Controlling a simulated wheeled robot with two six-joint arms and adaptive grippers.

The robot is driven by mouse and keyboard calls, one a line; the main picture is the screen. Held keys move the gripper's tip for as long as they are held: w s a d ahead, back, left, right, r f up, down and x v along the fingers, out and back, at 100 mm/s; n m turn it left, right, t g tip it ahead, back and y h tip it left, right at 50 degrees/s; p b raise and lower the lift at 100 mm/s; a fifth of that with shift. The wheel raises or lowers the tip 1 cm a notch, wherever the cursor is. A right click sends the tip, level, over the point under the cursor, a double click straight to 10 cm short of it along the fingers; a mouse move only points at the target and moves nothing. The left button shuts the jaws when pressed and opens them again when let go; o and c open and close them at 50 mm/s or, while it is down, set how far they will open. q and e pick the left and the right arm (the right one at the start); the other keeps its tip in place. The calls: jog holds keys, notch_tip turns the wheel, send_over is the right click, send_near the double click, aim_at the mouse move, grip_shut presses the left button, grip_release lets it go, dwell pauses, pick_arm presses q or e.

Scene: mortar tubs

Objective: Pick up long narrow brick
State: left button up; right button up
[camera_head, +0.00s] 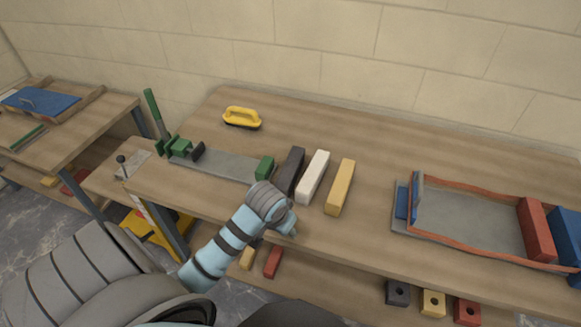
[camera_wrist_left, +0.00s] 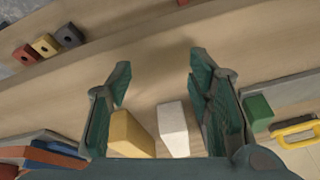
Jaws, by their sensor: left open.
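Three long narrow bricks lie side by side on the workbench in the head view: a dark one (camera_head: 290,170), a white one (camera_head: 313,177) and a yellow one (camera_head: 340,187). My left wrist is near the front edge, just in front of them, and hides its fingers there. In the left wrist view my left gripper (camera_wrist_left: 160,74) is open and empty. The yellow brick (camera_wrist_left: 130,134) and white brick (camera_wrist_left: 173,129) show between its fingers, towards the palm side. The dark brick is not clearly seen there, probably behind the right finger.
A lever tool with green blocks (camera_head: 265,168) stands left of the bricks. A yellow-handled float (camera_head: 242,117) lies behind. A grey tray with an orange rim (camera_head: 465,186) is at the right, holding a red brick (camera_head: 536,229). Holed bricks (camera_head: 432,303) sit on the lower shelf.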

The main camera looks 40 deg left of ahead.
pick_arm(q)
jog(key=w+a+r+n, duration=0.2)
jog(key=w+a+r, duration=0.3)
jog(key=w, duration=0.3)
jog(key=n, duration=0.2)
send_near(290, 166)
jog(key=b+x, duration=0.4)
jog(key=x, duration=0.6)
jog(key=shift+f, duration=0.45)
jog(key=shift+w+r+t, duration=0.1)
jog(key=shift+r+t, duration=0.05)
jog(key=shift+t, duration=0.15)
grip_shut()
